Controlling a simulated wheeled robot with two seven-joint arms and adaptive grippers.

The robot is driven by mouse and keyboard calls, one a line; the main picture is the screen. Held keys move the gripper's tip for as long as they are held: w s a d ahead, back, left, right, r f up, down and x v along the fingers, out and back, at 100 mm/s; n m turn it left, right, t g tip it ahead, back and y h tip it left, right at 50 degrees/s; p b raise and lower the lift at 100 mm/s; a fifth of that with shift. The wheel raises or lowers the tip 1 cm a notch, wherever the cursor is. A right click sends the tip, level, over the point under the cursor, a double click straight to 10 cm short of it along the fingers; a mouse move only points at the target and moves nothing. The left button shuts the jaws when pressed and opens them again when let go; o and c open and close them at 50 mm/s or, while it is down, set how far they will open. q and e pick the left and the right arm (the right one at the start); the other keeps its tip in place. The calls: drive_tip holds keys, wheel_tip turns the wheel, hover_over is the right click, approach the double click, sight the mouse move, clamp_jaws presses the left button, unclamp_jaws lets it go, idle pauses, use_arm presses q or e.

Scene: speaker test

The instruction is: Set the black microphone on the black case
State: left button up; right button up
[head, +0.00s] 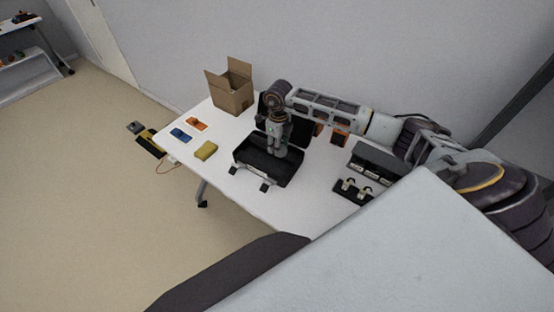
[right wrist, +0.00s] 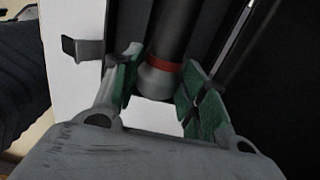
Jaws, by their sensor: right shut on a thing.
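The black case (head: 257,172) stands open on the white table, its lid raised behind and light latches on its front edge. My right gripper (head: 277,150) reaches down over the case from above. In the right wrist view, the black microphone (right wrist: 174,32), with a red ring and a grey end, lies between the green pads of my right gripper (right wrist: 160,92), which is shut on it. The dark case shows close by there. I cannot tell whether the microphone touches the case. The microphone is not clear in the head view. My left gripper is not in view.
On the white table (head: 232,185) are an open cardboard box (head: 232,95), a yellow block (head: 206,150), an orange item (head: 196,124) and a blue item (head: 180,135). Dark equipment (head: 372,165) stands right of the case. A wall is behind the table.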

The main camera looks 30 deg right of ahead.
drive_tip(key=shift+f+b, duration=0.4)
drive_tip(key=shift+f, duration=0.9)
drive_tip(key=shift+f+b, duration=0.95)
drive_tip(key=shift+f, duration=0.75)
drive_tip(key=shift+f+b, duration=0.7)
drive_tip(key=shift+f, duration=0.1)
drive_tip(key=o, duration=0.9)
drive_tip(key=shift+f, duration=0.1)
drive_tip(key=shift+c, duration=0.2)
drive_tip(key=o, duration=0.4)
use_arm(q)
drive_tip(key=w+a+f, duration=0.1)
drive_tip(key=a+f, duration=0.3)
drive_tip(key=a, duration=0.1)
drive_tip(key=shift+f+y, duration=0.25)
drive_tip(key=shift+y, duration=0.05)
